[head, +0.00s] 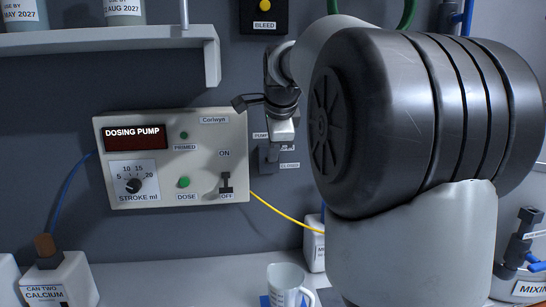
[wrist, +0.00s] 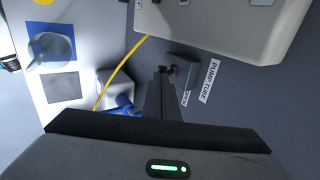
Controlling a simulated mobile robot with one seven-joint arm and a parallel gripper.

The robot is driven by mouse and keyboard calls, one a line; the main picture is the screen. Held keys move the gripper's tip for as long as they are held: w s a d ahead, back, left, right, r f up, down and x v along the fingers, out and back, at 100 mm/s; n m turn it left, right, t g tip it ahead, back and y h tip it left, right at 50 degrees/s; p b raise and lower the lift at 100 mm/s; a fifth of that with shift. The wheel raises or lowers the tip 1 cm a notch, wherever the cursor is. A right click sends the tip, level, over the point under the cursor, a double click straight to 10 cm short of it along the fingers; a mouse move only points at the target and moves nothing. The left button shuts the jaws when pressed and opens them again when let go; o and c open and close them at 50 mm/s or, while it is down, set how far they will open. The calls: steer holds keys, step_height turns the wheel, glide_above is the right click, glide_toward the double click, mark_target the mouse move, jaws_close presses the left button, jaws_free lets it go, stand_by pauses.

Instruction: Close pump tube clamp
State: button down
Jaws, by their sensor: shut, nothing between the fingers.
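The pump tube clamp is a small dark grey block on the wall, right of the dosing pump; it shows in the head view (head: 268,162) and the wrist view (wrist: 196,66). Labels beside it read PUMP TUBE (wrist: 208,81), OPEN (wrist: 185,97) and CLOSED (head: 289,165). My gripper (head: 282,131) is in front of the clamp and covers part of it. In the wrist view my gripper's fingers (wrist: 168,73) are together with nothing between them, their tips close beside the block. I cannot tell whether they touch it. The clamp's lever position is hidden.
The dosing pump (head: 218,140) is on the wall to the left. A yellow tube (head: 284,214) runs from it toward a white container (head: 314,246). A clear jug (head: 287,284) stands on a blue mat on the counter below. A shelf (head: 110,40) juts out above left.

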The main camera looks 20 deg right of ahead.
step_height(320, 180, down, 7)
steer(key=s+t+b, duration=0.1)
steer(key=t+b, duration=0.2)
steer(key=b, duration=0.9)
steer(key=shift+s+a+r+h, duration=0.15)
steer(key=shift+s+a+h, duration=0.1)
steer(key=shift+h, duration=0.15)
